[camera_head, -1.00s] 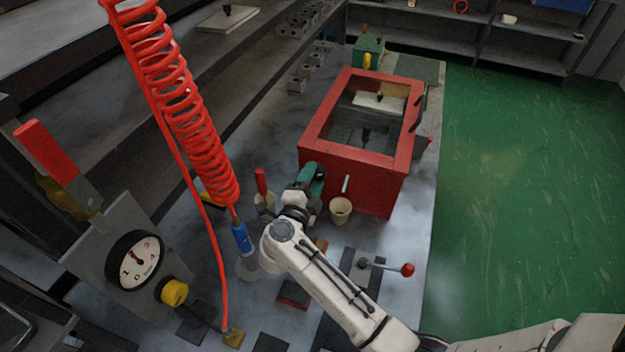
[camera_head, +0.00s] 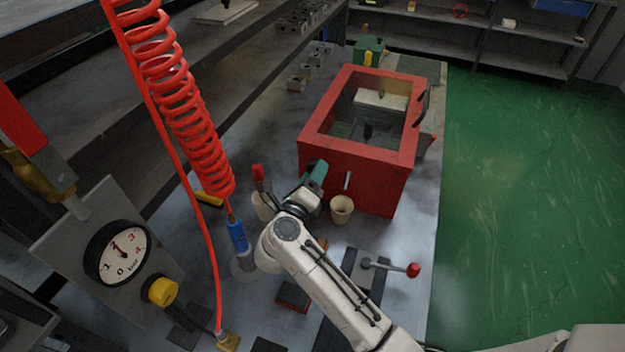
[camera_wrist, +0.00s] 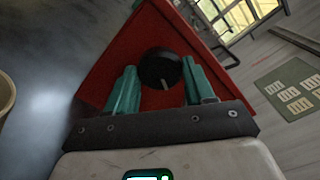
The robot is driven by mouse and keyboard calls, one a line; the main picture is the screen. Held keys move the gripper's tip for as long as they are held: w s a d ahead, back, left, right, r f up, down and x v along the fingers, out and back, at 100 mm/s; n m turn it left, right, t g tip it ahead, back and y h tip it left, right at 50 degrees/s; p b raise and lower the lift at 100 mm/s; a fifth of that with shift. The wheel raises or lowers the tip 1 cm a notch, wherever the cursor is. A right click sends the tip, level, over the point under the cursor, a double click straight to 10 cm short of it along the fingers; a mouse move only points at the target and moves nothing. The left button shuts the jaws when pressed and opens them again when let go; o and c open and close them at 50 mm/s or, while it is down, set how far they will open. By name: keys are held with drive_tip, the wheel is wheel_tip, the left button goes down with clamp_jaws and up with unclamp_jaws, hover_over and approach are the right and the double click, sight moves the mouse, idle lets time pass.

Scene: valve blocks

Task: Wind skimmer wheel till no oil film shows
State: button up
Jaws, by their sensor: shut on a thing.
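The red open-topped tank (camera_head: 375,178) stands on the grey bench, and its front also shows in the wrist view (camera_wrist: 115,65). The black round skimmer wheel (camera_wrist: 160,72) with a pale mark is on this front. My gripper (camera_head: 317,172) is at the tank's front left; its teal fingers are on either side of the wheel in the wrist view, shut on it. The wheel is hidden behind my gripper in the head view. Dark contents (camera_head: 350,132) show inside the tank; I cannot tell whether an oil film lies there.
A beige cup (camera_head: 341,209) stands right of my gripper, close to the tank. A red-handled tool (camera_head: 258,173) is to the left. A red coiled hose (camera_head: 180,100) hangs at left, near a gauge (camera_head: 118,254). A red-knobbed lever (camera_head: 412,270) is in front. The green floor at right is clear.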

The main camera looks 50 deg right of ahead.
drive_tip(key=shift+f+m+b, duration=0.2)
drive_tip(key=shift+m+b, duration=3.85)
drive_tip(key=shift+m, duration=1.45)
drive_tip(key=o, duration=1)
drive_tip(key=shift+r, duration=0.2)
drive_tip(key=v, duration=1.1)
